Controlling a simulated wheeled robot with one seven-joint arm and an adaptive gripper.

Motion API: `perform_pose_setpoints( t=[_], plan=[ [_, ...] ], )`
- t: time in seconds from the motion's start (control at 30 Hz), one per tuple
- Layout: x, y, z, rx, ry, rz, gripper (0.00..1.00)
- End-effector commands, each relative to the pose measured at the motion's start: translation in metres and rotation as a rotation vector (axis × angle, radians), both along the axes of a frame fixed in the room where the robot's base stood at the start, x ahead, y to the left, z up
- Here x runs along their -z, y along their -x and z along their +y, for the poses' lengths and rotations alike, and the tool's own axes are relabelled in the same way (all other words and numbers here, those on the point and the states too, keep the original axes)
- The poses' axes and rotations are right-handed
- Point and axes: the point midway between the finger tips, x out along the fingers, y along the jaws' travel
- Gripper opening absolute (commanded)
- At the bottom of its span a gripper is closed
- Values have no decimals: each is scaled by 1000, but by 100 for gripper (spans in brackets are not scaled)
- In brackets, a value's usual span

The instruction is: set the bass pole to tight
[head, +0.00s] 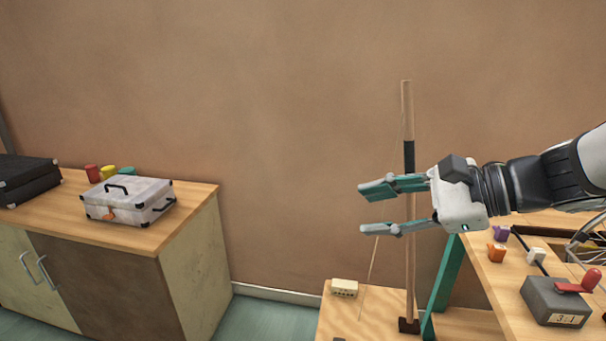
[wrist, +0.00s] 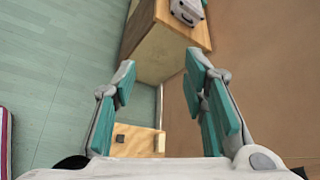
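The bass pole (head: 409,275) is a thin wooden stick with a black sleeve (head: 409,155) on its upper part. It stands nearly upright in a small black foot (head: 408,325) on a wooden platform (head: 375,320). A thin cord (head: 373,262) slants down from it to the platform. My gripper (head: 373,209) has teal pads, points left, and is open and empty. In the head view it crosses in front of the pole, below the sleeve. The wrist view shows the spread fingers (wrist: 162,85) with no pole between them.
A pale block (head: 344,288) sits on the platform. At right, a bench (head: 495,282) holds a grey box with a red lever (head: 556,300) and small coloured blocks. At left, a cabinet (head: 190,240) carries a silver case (head: 128,201). The wall is behind the pole.

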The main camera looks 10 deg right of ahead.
Motion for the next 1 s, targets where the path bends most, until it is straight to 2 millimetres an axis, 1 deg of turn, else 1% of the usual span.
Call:
perform_pose_setpoints(
  t=[0.03,0.07,0.1,0.17,0.2,0.27,0.3,0.4,0.43,0.5,0.6,0.67,0.77,1.0],
  plan=[
    [15,-28,-22,107,-98,19,40],
    [17,-42,-35,170,-162,26,40],
    [22,-59,-55,255,-238,28,40],
    [28,-82,-87,375,-349,25,40],
    [33,-95,-110,450,-413,21,40],
    [40,-109,-141,550,-498,8,40],
    [45,-116,-160,606,-543,-3,40],
    [53,-126,-198,713,-628,-28,40],
    [54,-127,-206,734,-646,-35,40],
    [56,-130,-218,765,-672,-46,40],
    [55,-135,-223,781,-685,-52,40],
    [55,-139,-221,781,-685,-52,40],
    [55,-153,-216,778,-684,-53,40],
    [55,-198,-202,777,-682,-52,40]
  ],
)
